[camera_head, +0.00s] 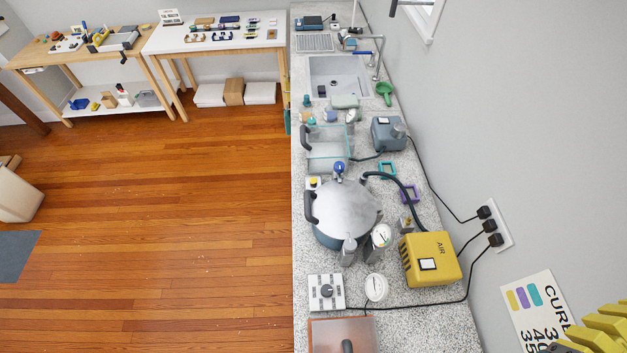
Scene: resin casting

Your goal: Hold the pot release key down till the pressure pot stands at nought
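The pressure pot (346,207) stands on the speckled counter, with a domed grey metal lid, dark side handles and clamps. A blue-topped fitting (339,169) sits at its far rim. A round white gauge (381,235) is at its near right side; its reading is too small to tell. A small white box with a yellow and dark top (314,183) sits left of the pot; I cannot tell whether it is the release key. A dark hose (398,184) runs from near the pot toward the yellow AIR unit (431,259). My gripper is not in view.
A dial control box (326,292), a round white item (376,288) and an orange-edged plate (341,336) lie nearer. A clear chamber (329,148), blue-grey pump (388,133) and sink (338,77) lie beyond. Cables cross the counter's right side. The wooden floor (200,220) is mostly clear.

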